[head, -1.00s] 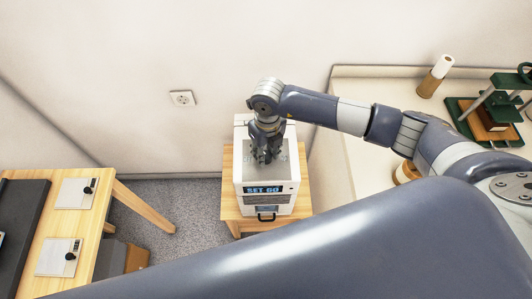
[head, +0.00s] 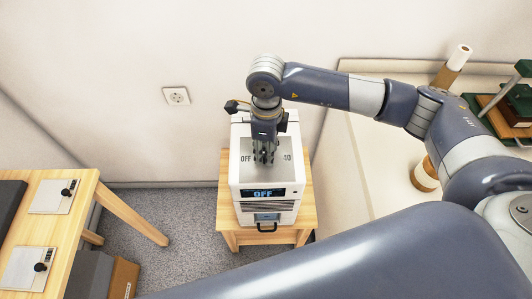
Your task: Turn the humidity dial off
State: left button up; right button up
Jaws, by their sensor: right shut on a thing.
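A white humidifier box (head: 264,207) stands on a small wooden table. Its front display (head: 262,193) reads "OFF" in blue. Its grey top panel (head: 246,172) carries printed marks, "OFF" on the left and "40" on the right. My right gripper (head: 264,160) points down at the middle of this panel, its fingers close together over the spot between the marks. It is shut on the humidity dial, which the fingers mostly hide. My left gripper is not in view.
The small wooden table (head: 306,205) is under the box. A pale counter (head: 375,150) at right holds rolls and a green press (head: 510,105). A wall socket (head: 176,96) is behind.

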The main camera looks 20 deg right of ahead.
jog(key=shift+n, duration=0.4)
jog(key=o, duration=1.1)
jog(key=shift+c, duration=0.2)
notch_tip(320, 180, up, 12)
jog(key=shift+w, duration=0.15)
jog(key=shift+d, duration=0.1)
